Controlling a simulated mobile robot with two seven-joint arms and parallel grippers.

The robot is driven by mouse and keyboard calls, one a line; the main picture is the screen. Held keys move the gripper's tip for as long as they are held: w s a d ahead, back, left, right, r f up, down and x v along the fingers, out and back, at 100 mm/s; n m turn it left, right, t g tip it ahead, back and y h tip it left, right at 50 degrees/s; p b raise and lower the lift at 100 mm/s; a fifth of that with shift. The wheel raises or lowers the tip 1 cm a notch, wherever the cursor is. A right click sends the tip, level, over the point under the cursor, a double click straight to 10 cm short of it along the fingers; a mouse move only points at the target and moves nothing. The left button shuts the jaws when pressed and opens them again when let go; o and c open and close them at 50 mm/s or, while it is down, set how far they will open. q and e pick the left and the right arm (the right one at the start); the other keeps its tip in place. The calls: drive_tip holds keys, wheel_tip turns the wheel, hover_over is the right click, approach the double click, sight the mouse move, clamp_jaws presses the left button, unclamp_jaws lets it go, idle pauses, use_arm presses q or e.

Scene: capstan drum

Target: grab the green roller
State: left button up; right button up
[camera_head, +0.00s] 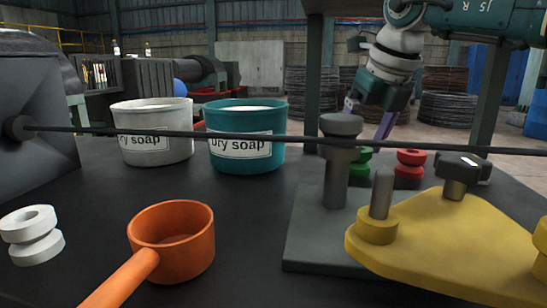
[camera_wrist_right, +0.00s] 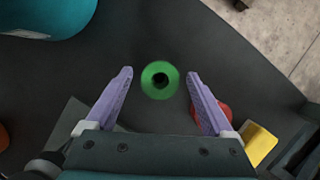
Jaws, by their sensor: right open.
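The green roller (camera_head: 363,160) stands on the dark table behind the grey post (camera_head: 338,170), which hides part of it in the head view. In the wrist view the open right gripper (camera_wrist_right: 160,74) touches nothing that I can see. My left gripper is out of view.
A red roller (camera_head: 410,165) stands right of the green one, near the right finger in the wrist view. A dark rod (camera_head: 240,135) crosses the head view. White and teal soap tubs (camera_head: 247,120), an orange scoop (camera_head: 180,245), a white roller (camera_head: 32,235) and a yellow plate (camera_head: 450,245) stand around.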

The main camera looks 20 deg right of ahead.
drive_tip(key=shift+c, duration=0.2)
clamp_jaws()
idle(0.6)
